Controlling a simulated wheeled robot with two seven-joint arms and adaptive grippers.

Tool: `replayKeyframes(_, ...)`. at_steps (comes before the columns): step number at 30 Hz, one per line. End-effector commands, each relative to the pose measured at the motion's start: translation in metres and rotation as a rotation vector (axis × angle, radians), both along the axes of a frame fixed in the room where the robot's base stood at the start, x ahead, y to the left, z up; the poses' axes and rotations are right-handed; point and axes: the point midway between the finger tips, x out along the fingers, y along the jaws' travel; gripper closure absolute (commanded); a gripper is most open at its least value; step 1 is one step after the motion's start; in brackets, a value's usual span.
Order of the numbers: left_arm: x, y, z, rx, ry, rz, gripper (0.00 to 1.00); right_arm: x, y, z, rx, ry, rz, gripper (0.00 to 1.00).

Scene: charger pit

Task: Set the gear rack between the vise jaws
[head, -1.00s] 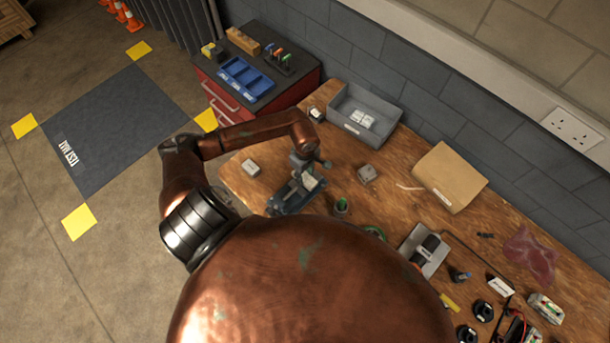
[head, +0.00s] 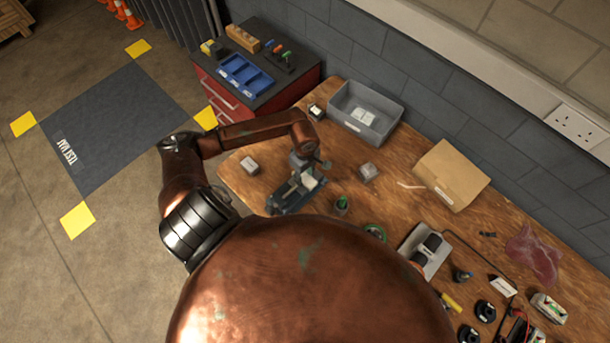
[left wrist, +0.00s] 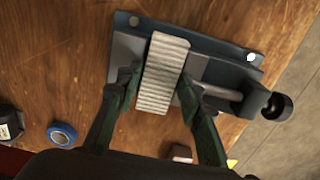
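The gear rack is a pale grey ridged block (left wrist: 162,75), seen from above in the left wrist view; it shows as a small light piece in the head view (head: 310,182). It is over the blue-grey vise (left wrist: 225,62), between its jaws as seen from above; whether it is fully seated is unclear. The vise (head: 283,200) stands on the workbench. My left gripper (left wrist: 158,84) has its green fingertips at both long sides of the rack and appears shut on it. It points down over the vise in the head view (head: 306,165). My right gripper is not seen.
The vise handle with a black knob (left wrist: 277,106) sticks out to the side. A small grey block (head: 249,165), a green-topped cup (head: 341,205) and another block (head: 368,172) stand near the vise. A grey bin (head: 365,112) stands behind. A blue tape roll (left wrist: 62,135) lies nearby.

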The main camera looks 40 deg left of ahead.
Motion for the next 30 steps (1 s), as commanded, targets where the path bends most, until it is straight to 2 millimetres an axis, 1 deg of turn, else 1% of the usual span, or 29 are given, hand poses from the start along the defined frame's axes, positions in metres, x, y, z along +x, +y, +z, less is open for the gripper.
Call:
replayKeyframes(1,-0.001,0.000,0.000,0.000,0.001,0.000,0.60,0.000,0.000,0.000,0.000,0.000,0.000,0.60)
replayKeyframes(6,-0.001,0.000,0.000,0.000,0.001,0.000,0.50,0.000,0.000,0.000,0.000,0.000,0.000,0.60)
replayKeyframes(14,-0.001,0.000,0.001,0.000,0.001,0.000,0.50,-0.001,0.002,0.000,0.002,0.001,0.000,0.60)
replayKeyframes(17,0.000,0.001,0.008,0.001,-0.001,-0.001,0.50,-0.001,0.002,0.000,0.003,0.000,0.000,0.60)
replayKeyframes(20,0.001,0.001,0.022,0.002,-0.002,-0.002,0.50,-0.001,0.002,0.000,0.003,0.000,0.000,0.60)
replayKeyframes(27,0.001,0.001,0.073,0.003,-0.004,-0.002,0.50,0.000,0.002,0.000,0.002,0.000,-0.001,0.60)
replayKeyframes(30,0.000,0.001,0.091,0.003,-0.002,-0.001,0.50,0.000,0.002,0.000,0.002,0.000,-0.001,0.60)
